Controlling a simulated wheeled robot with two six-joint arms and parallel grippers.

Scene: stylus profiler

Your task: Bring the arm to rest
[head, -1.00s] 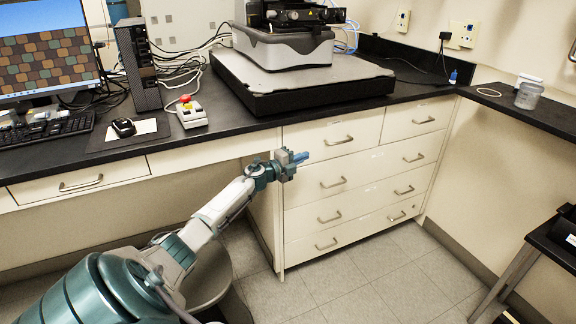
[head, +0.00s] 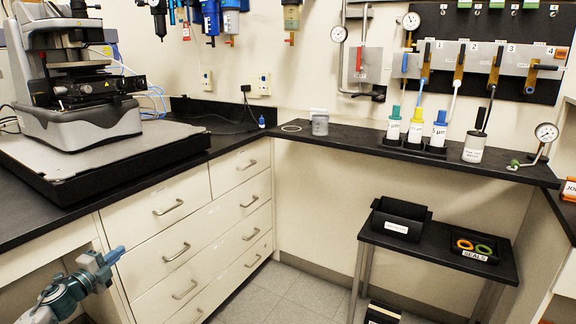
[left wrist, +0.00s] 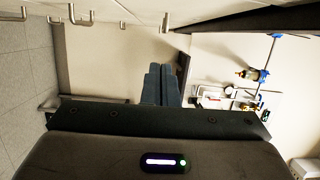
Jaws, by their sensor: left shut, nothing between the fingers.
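My left gripper (head: 113,254) is at the lower left of the head view, in front of the white drawer cabinet (head: 140,230) below the bench edge. Its blue fingers are together with nothing between them. In the left wrist view the shut fingers (left wrist: 162,85) show in the middle, with drawer handles along the top edge. My left arm shows only in part, at the bottom left corner of the head view. My right gripper is not in view.
The stylus profiler (head: 75,90) stands on a slab on the black bench. A back shelf (head: 350,140) holds several bottles. A low black table (head: 440,238) with a bin and a seals tray (head: 474,245) stands at the right. The floor (head: 310,295) between is clear.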

